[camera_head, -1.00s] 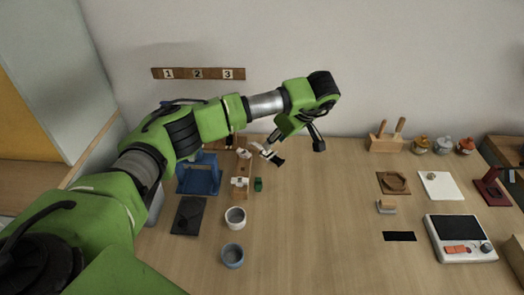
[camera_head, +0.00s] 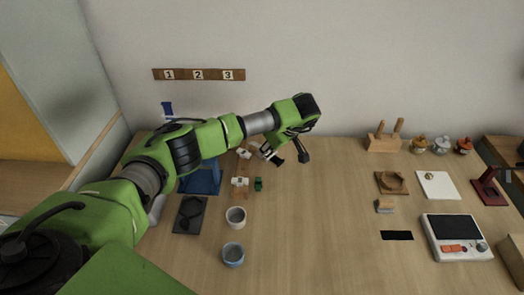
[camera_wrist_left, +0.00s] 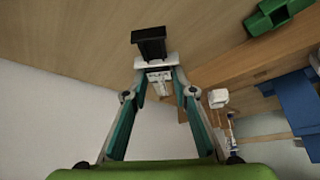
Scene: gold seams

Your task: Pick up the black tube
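The black tube appears as a short black piece (camera_wrist_left: 149,43) with a white fitting (camera_wrist_left: 158,76) behind it in the left wrist view. In the head view its dark end (camera_head: 278,160) shows beside the white part, partly hidden by my gripper. My left gripper (camera_wrist_left: 159,82) is open, with one finger on each side of the white fitting. It also shows in the head view (camera_head: 290,152). I cannot tell whether the fingers touch anything. My right gripper is not in view.
A wooden rack with white clips (camera_head: 240,182) and a green block (camera_head: 258,184) stands close by. A blue stand (camera_head: 203,181), a white cup (camera_head: 236,217) and a blue-grey cup (camera_head: 232,255) are near. The middle of the table is clear.

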